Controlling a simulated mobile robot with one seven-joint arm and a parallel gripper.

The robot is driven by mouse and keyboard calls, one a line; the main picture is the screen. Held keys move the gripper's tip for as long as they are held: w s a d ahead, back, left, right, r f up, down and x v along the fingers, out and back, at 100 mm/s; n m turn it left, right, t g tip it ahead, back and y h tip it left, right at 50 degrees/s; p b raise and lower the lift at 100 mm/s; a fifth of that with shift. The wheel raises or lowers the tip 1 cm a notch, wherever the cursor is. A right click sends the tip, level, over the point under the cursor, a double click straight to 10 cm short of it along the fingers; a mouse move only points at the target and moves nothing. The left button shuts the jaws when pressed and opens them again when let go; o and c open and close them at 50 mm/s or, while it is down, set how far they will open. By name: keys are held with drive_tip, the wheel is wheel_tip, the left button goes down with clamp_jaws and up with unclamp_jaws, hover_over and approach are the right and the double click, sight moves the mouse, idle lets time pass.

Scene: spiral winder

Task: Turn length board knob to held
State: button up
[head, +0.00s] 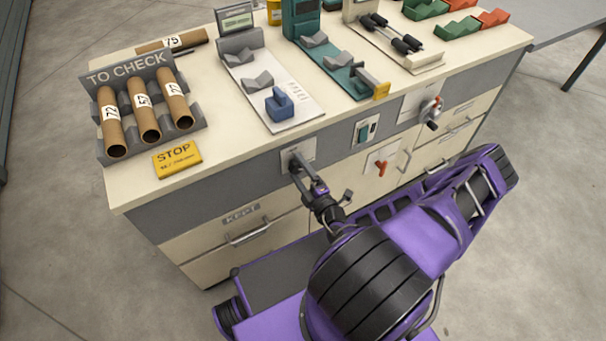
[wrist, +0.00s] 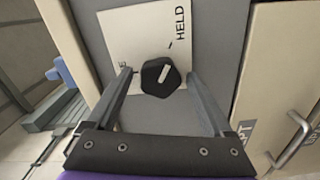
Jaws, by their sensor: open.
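The length board knob is a dark, many-sided knob (wrist: 161,76) with a white pointer line. It sits on a white plate (wrist: 130,30) marked HELD on its right, with another label partly hidden at the left. In the wrist view the pointer slants up and to the right, roughly toward the HELD side. My gripper (wrist: 158,76) is open, one finger on each side of the knob, with gaps visible. In the head view my gripper (head: 297,165) is at the cabinet front, over the pale plate (head: 300,149), and mostly hides the knob.
Right of the plate are a teal switch (head: 366,130), a red handle (head: 381,167) and a grey-and-red knob (head: 431,112). A drawer marked KEPT (head: 241,214) is below. Cardboard tubes (head: 145,117), a yellow STOP block (head: 178,159) and measuring stands (head: 280,105) are on the top.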

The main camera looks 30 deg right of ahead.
drive_tip(key=s, duration=1.7)
drive_tip(key=shift+s+d, duration=0.2)
drive_tip(key=shift+d, duration=0.1)
